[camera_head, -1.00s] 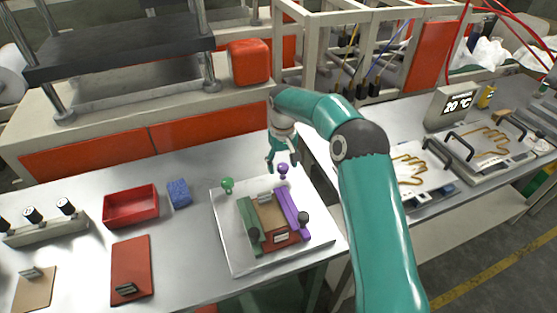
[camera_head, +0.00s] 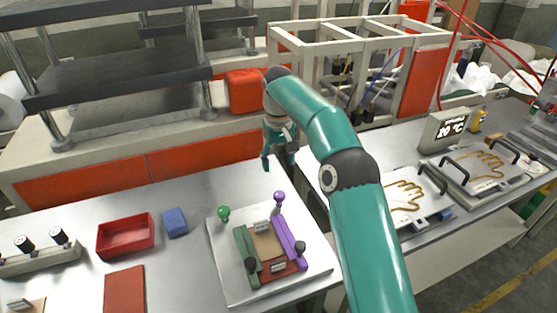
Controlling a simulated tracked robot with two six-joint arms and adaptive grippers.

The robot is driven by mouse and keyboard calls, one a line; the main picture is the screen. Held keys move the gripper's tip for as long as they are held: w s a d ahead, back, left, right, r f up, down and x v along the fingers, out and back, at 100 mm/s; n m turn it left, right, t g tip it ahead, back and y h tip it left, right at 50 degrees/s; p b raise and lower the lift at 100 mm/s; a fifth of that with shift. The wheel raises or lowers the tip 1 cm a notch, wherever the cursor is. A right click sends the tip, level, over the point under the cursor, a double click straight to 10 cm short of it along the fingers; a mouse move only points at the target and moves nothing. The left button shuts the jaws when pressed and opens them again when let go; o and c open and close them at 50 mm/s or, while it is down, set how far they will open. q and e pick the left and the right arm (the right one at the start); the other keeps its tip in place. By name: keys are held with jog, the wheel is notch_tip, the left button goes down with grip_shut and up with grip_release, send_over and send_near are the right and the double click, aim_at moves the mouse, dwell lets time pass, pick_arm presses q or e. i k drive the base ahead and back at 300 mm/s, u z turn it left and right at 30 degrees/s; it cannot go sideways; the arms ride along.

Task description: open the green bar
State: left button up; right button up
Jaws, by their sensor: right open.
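The green bar (camera_head: 244,255) lies along the left side of a fixture on a white board (camera_head: 222,272). A green ball knob (camera_head: 223,212) stands at its far end and a dark knob sits at its near end. A purple bar (camera_head: 289,240) with a purple knob (camera_head: 278,197) runs along the right side. Between the bars is a brown plate (camera_head: 266,243). My right gripper (camera_head: 279,165) is open and empty, pointing down above and behind the board, apart from both knobs. My left gripper is not in view.
A red tray (camera_head: 126,236), a blue sponge-like block (camera_head: 175,222) and a red plate (camera_head: 124,290) lie left of the board. A metal frame (camera_head: 350,60) stands behind. Glove-shaped plates (camera_head: 408,194) are on the right bench. The table left of the board has some clear room.

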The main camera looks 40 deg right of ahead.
aim_at(252, 266)
jog(key=k, duration=1)
